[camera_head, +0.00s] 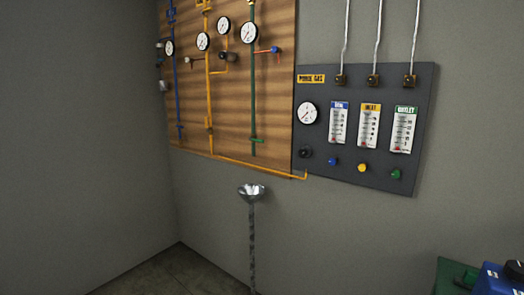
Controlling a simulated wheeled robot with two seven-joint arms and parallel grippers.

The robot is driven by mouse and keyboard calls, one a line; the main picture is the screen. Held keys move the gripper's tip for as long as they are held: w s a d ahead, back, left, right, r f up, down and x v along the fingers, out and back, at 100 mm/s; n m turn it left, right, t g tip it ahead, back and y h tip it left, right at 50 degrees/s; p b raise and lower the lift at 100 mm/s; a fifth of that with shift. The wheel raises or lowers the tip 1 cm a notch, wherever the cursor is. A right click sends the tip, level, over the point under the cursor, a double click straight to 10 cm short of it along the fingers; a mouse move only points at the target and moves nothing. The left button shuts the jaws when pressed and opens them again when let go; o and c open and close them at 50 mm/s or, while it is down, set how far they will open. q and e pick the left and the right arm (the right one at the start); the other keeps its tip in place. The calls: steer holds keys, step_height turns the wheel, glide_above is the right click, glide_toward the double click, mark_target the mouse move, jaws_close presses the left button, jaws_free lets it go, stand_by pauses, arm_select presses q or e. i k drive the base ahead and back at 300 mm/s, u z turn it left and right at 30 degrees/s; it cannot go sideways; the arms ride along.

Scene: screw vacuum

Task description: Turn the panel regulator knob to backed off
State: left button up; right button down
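The dark grey panel (340,173) is mounted on the wall at the right of the head view, labelled "PURGE GAS". A black knob (305,153) sits at its lower left, below a round white gauge (307,113); it looks like the regulator knob, and its setting is too small to read. Blue (333,161), yellow (362,168) and green (395,174) knobs sit to its right, below three flow meters (369,126). Neither of my grippers is in view.
A wooden board (275,95) with pipes, gauges and valves is left of the panel. A metal funnel (251,190) on a thin post stands below the board. Blue and green equipment (492,280) is at the lower right. Bare floor (175,268) shows at bottom left.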

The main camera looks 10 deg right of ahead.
mark_target(302, 153)
steer(key=u, duration=0.15)
steer(key=i, duration=0.9)
steer(key=z, duration=0.75)
steer(key=i, duration=0.65)
steer(key=z, duration=0.5)
